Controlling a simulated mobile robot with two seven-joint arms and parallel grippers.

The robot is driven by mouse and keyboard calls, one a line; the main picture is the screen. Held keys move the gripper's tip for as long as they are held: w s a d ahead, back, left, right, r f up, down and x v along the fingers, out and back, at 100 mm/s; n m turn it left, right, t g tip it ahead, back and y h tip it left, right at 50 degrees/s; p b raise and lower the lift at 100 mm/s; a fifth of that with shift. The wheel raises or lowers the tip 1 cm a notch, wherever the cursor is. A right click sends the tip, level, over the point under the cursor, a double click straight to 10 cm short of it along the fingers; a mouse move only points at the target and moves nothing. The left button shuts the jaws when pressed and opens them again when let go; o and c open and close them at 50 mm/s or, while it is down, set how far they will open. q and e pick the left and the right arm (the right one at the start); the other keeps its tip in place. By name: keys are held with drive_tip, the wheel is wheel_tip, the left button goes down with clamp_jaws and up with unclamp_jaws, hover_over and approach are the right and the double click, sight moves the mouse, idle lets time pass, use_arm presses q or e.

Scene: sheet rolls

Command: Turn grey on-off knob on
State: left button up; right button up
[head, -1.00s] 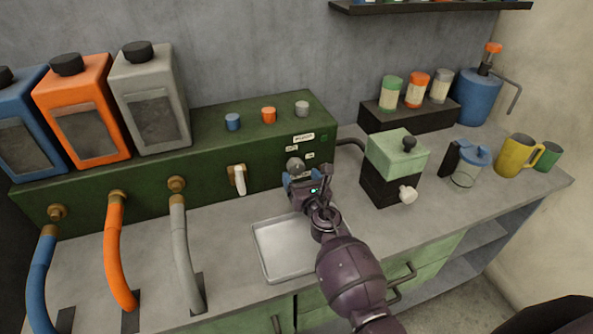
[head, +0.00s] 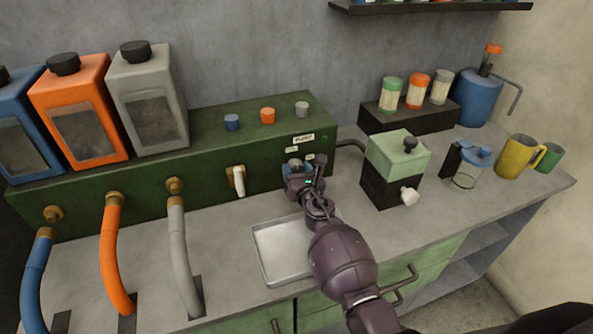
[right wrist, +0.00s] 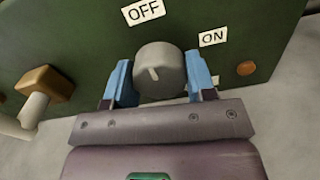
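My right gripper (right wrist: 160,80) has one blue finger on each side of the knob. The fingers stand very close to its sides; firm contact cannot be made out. In the head view, my right gripper (head: 301,170) is at the machine's right end and partly hides the knob. My left gripper is not in view.
The metal tray (head: 283,250) lies on the counter below my right gripper. A white lever (head: 238,180) is left of the knob. A green and black grinder (head: 393,168) stands to the right. Hoses (head: 113,255) hang at the left.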

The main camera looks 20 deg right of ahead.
drive_tip(key=shift+c, duration=0.8)
